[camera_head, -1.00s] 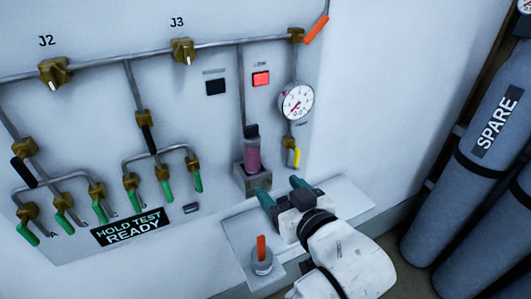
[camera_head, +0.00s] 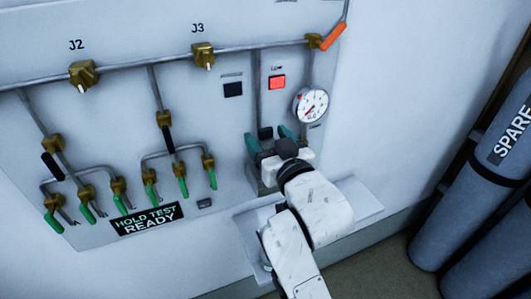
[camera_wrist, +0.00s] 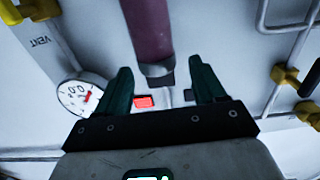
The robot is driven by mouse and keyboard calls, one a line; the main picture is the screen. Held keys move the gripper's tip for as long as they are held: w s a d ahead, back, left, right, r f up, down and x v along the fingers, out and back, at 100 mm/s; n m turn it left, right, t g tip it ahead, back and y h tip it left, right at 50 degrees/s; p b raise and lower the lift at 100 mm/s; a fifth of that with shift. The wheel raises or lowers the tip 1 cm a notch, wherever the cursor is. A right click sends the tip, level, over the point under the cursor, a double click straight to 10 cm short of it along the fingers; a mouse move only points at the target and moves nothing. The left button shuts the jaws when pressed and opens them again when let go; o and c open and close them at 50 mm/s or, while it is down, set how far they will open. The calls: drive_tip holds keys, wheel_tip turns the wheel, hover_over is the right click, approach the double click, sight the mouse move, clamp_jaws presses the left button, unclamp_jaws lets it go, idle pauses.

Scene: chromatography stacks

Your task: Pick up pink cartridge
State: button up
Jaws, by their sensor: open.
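The pink cartridge shows only its dark cap (camera_head: 265,132) in the head view, between my fingers; my gripper hides its pink body. In the wrist view the pink body (camera_wrist: 149,28) comes down from the top edge to a grey and dark end just above the gap between the fingers. My gripper (camera_head: 267,136) has two green fingers, open, one on each side of the cartridge as seen from the head. The fingers also stand apart in the wrist view (camera_wrist: 160,70). I cannot tell whether either finger touches the cartridge.
A pressure gauge (camera_head: 311,104) and a red button (camera_head: 277,82) are close by on the panel. Pipes with brass valves and green handles spread left. A ledge (camera_head: 361,197) is under my arm. Grey cylinders (camera_head: 465,195) stand at the right.

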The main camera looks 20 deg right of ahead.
drive_tip(key=shift+w, duration=0.9)
clamp_jaws()
